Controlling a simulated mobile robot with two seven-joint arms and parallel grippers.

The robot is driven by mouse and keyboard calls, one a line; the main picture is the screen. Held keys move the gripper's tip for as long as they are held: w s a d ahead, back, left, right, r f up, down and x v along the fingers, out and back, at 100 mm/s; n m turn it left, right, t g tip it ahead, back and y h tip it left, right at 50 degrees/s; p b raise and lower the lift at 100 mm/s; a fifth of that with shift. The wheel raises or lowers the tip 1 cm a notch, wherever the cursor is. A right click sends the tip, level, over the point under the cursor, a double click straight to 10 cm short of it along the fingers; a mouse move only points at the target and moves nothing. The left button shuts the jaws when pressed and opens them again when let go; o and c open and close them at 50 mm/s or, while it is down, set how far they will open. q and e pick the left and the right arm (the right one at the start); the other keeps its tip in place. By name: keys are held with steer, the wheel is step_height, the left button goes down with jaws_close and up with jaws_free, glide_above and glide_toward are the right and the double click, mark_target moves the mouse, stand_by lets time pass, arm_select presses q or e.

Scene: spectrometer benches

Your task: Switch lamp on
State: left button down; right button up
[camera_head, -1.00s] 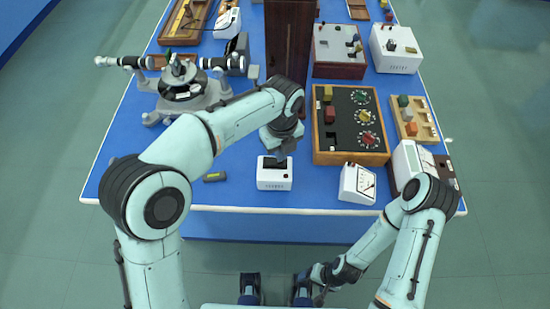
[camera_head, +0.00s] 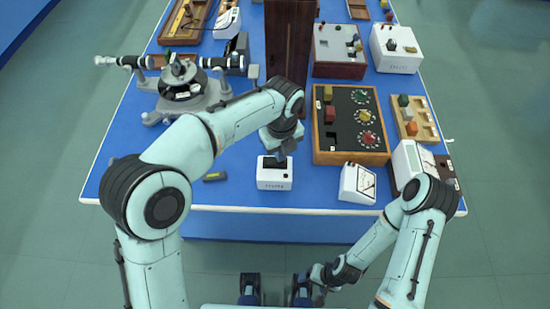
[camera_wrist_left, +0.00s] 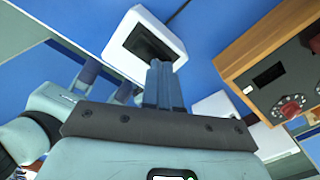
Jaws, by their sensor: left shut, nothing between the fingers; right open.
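A small white box with a dark rocker on its top (camera_head: 274,178) stands near the front edge of the blue table. I take it for the lamp switch; its label is too small to read. My left gripper (camera_head: 281,155) is shut and empty, with its fingertips at the far side of the dark rocker. In the left wrist view the shut fingers (camera_wrist_left: 160,68) overlap the near edge of the white box (camera_wrist_left: 122,35). I cannot tell whether they touch it. My right gripper (camera_head: 318,286) is open, low in front of the table.
A wooden box with dials (camera_head: 322,145) stands right of the switch, and a white meter (camera_head: 358,183) is near the front edge. A spectrometer (camera_head: 185,90) stands at the back left.

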arm_select(q)
steer(key=shift+f+b, duration=0.35)
steer(key=shift+f, duration=0.5)
arm_select(e)
steer(key=shift+s+f, duration=0.15)
steer(key=shift+f, duration=0.2)
arm_select(q)
step_height(320, 180, up, 3)
steer(key=p, duration=0.2)
steer(key=shift+p, duration=0.35)
steer(key=shift+r+p, duration=1.55)
steer(key=shift+r, duration=0.55)
steer(key=shift+f, duration=0.1)
arm_select(e)
steer(key=w+r, duration=0.3)
steer(key=r, duration=0.3)
steer(key=shift+r, duration=0.25)
